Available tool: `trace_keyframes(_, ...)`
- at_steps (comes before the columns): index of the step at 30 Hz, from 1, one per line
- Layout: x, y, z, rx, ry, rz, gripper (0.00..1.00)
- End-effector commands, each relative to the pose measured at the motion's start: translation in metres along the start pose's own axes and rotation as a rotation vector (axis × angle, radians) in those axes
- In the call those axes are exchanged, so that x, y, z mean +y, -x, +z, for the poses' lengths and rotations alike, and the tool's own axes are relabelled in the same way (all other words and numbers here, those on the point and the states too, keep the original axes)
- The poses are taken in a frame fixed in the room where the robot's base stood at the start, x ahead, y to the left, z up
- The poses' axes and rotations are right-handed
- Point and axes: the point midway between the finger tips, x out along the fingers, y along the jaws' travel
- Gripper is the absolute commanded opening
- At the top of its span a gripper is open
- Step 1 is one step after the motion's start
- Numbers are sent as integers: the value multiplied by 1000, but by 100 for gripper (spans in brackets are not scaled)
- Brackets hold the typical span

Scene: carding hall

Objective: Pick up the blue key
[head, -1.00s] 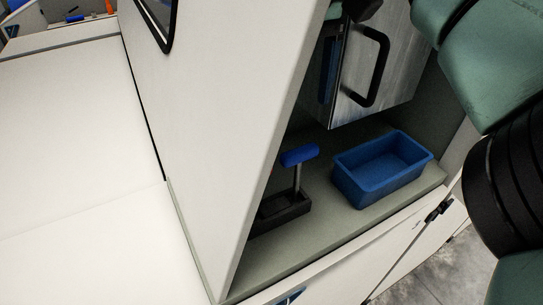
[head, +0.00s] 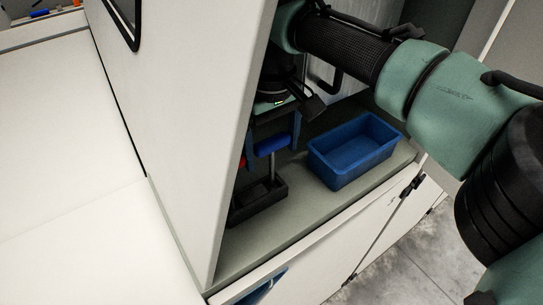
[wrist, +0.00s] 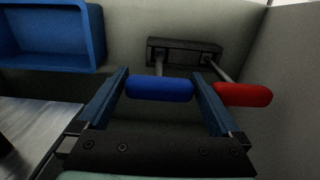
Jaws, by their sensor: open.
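The blue key (head: 272,145) has a rounded blue handle on a thin metal shaft and stands upright in a black holder (head: 268,197) inside the alcove. In the wrist view, the blue key (wrist: 160,89) lies between my two fingers, with a narrow gap showing at each side. My gripper (wrist: 160,76) is open around the handle; in the head view my gripper (head: 273,138) reaches down over it. A red key (wrist: 242,94) stands in the same holder, just outside my right finger in the wrist view. In the head view the side panel hides most of the red key.
A blue bin (head: 352,150), which looks empty, stands on the alcove shelf right of the holder. The white side panel (head: 205,110) rises close to the left. A metal door with a black handle (head: 327,82) is behind my arm.

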Motion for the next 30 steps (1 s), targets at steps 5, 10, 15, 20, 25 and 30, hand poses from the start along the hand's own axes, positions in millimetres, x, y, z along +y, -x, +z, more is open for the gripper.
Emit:
trace_keyframes(5, 0, 0, 0, 0, 0, 0, 100)
trace_keyframes(10, 0, 0, 0, 0, 0, 0, 69)
trace_keyframes(15, 0, 0, 0, 1, 0, 0, 39)
trace_keyframes(20, 0, 1, -1, 2, 1, 0, 14)
trace_keyframes(25, 0, 1, -1, 2, 1, 0, 14)
trace_keyframes(30, 0, 5, -1, 3, 0, 1, 14)
